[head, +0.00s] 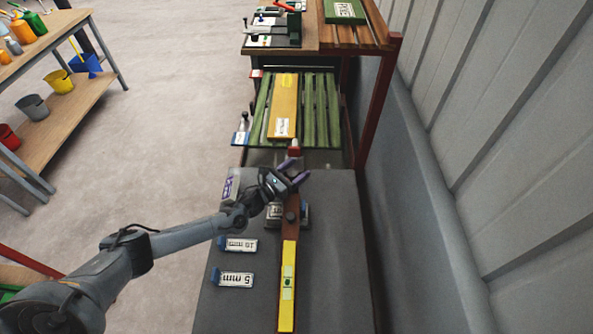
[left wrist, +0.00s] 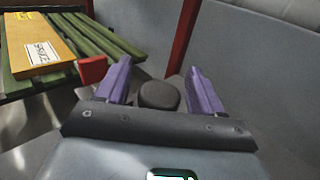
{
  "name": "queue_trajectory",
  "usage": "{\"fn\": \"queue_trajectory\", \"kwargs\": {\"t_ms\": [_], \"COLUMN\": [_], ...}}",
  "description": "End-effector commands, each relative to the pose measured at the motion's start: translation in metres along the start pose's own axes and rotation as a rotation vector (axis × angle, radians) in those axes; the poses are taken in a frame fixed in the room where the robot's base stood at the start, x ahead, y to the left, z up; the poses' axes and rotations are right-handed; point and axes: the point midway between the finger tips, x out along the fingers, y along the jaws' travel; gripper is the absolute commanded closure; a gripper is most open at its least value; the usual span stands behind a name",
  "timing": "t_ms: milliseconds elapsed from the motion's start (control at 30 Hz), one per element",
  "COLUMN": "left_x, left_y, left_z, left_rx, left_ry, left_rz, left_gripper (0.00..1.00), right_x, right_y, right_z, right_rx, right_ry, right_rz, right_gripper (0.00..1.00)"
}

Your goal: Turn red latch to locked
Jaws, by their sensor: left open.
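My left gripper (head: 298,171), with two purple fingers, is open above the far end of the grey bench. Its fingers also show in the left wrist view (left wrist: 160,85), spread apart, with a dark rounded knob (left wrist: 160,95) low between them. A small red block (head: 294,150) stands just beyond the fingers; it also shows in the left wrist view (left wrist: 92,70), left of the left finger. I cannot tell whether this block is the red latch. A reddish-brown bar (head: 291,200) runs below the gripper, partly hidden by it. My right gripper is not in view.
A yellow level (head: 287,308) lies along the grey bench top (head: 335,270), with label plates (head: 237,279) to its left. A green slatted rack (head: 320,105) holding a yellow board (head: 283,95) stands beyond. A red post (head: 375,110) and grey wall (head: 520,150) bound the right.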

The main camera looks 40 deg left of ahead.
Motion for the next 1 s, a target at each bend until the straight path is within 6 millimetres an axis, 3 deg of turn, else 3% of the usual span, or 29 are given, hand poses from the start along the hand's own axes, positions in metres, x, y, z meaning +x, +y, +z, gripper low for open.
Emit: {"fn": "queue_trajectory", "kwargs": {"t_ms": [367,800,1000], "left_x": [0.0052,0.005,0.0053], "left_y": [-0.0005,-0.0003,-0.0009], "left_z": [0.0002,0.0002,0.0013], "left_rx": [-0.001,0.0,-0.002], "left_ry": [0.0,0.0,0.0], "left_rz": [0.0,0.0,0.022], "left_gripper": [0.33,0.97,1.0], "right_x": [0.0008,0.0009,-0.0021], "right_y": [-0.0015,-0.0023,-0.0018], "right_z": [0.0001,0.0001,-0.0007], "right_rx": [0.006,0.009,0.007], "right_ry": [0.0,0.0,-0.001], "right_rz": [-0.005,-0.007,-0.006], "right_gripper": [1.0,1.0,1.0]}}
